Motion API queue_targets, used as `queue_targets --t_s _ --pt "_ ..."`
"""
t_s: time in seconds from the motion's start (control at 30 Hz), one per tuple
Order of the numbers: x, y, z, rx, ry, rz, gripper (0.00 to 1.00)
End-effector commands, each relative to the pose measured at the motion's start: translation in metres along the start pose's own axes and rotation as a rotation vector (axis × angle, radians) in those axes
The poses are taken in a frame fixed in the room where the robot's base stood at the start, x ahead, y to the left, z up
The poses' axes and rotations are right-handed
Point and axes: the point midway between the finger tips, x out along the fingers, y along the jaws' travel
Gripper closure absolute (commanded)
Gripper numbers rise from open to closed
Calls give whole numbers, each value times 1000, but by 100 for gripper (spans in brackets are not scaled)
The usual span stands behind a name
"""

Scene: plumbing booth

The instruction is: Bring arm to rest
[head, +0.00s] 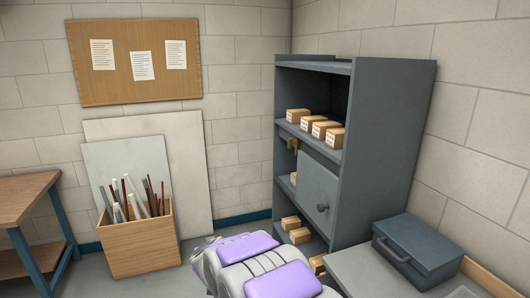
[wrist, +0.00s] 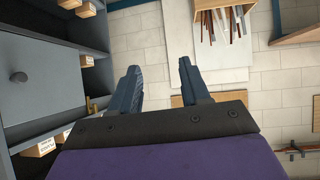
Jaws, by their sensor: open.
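My arm shows purple and grey at the bottom centre of the head view, in front of the grey cabinet. My gripper (wrist: 157,82) shows in the wrist view with its two dark fingers apart and nothing between them. Beyond the fingers are the pale block wall and floor-side items. The fingertips cannot be made out in the head view.
A grey cabinet (head: 385,150) holds small boxes on its shelves; its door (head: 317,193) has a round knob. A toolbox (head: 418,250) sits on a grey surface at right. A wooden bin (head: 140,243) of rods, leaning panels and a workbench (head: 30,187) stand at left.

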Motion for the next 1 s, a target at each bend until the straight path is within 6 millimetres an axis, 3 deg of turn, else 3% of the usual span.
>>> queue_targets --t_s 0.07,0.27,0.47,0.67,1.0 --pt "-25 6 -9 21 -11 -68 54" --pt "-91 17 1 49 -113 -219 54" --pt "-165 36 40 72 -280 -301 54" --pt "-244 66 102 101 -497 -303 54" --pt "-391 131 228 198 -909 -110 54"
